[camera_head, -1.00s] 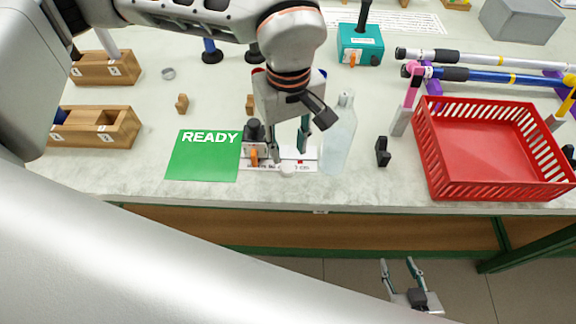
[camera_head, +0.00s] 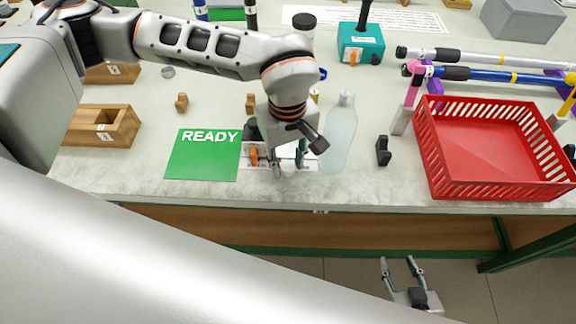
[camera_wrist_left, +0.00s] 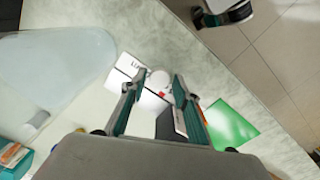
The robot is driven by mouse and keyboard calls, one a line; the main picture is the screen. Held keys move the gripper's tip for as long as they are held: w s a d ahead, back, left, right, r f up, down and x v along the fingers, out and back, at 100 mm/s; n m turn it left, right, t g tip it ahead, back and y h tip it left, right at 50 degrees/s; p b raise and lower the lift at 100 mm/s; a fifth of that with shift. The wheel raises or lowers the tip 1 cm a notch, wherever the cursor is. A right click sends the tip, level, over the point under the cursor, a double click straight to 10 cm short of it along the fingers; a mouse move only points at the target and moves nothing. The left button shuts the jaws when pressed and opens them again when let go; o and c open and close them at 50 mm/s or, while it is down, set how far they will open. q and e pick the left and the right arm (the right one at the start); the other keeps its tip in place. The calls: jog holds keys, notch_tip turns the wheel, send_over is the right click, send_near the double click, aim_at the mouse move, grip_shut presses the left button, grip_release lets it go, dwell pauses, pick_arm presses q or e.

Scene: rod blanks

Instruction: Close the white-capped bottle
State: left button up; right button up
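The clear, pale bottle (camera_head: 340,138) stands on the table just right of my left gripper; its narrow neck points up. It also shows at the left of the left wrist view (camera_wrist_left: 58,68). A small round white cap (camera_head: 288,171) lies apart from the bottle near the table's front edge, by a white label strip. My left gripper (camera_head: 288,162) is open and points down over the cap. In the left wrist view the cap (camera_wrist_left: 159,79) appears between the spread fingertips (camera_wrist_left: 153,84); contact is not clear. My right gripper (camera_head: 402,266) is open and empty, beyond the table's front edge.
A green READY mat (camera_head: 203,160) lies left of the gripper. A small orange-handled item (camera_head: 254,157) stands close beside the left finger. A black holder (camera_head: 383,151) and a red basket (camera_head: 434,183) stand to the right. A teal box (camera_head: 361,43) stands behind the bottle.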

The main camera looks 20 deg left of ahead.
aim_at(288, 167)
dwell(0.3)
pick_arm(q)
jog(key=c, duration=0.4)
jog(key=shift+r, duration=0.1)
notch_tip(288, 167, up, 20)
jog(key=shift+f+p, duration=0.1)
jog(key=shift+p, duration=0.45)
